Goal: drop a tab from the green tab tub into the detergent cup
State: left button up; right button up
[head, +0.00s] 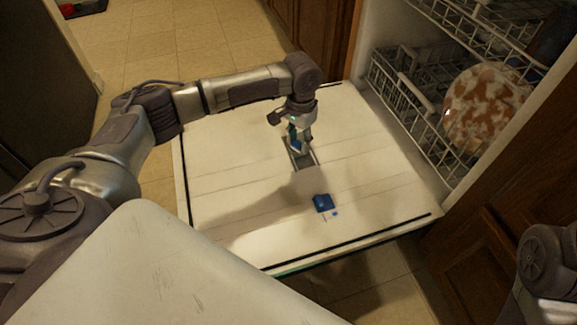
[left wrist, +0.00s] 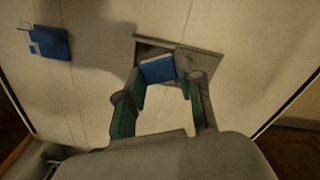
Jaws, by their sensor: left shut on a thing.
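My left gripper (head: 298,148) points down over the open dishwasher door and is shut on a small blue tab. The tab shows between the green fingers in the left wrist view (left wrist: 158,70). The detergent cup (head: 312,158) is a grey-rimmed rectangular recess in the door. The tab and fingers are over the cup, and the cup's rim also shows in the left wrist view (left wrist: 207,97). I cannot tell how far the tab is above the cup floor. The green tab tub is not seen. My right gripper is out of view.
A blue block (head: 323,202) with small blue bits beside it is on the door (head: 235,150), nearer than the cup. Wire racks (head: 403,100) and a patterned plate (head: 485,108) are at the right. The left part of the door is clear.

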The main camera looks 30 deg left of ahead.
pick_arm(q)
jog(key=o, duration=0.9)
notch_tip(320, 180, up, 12)
dwell(0.3)
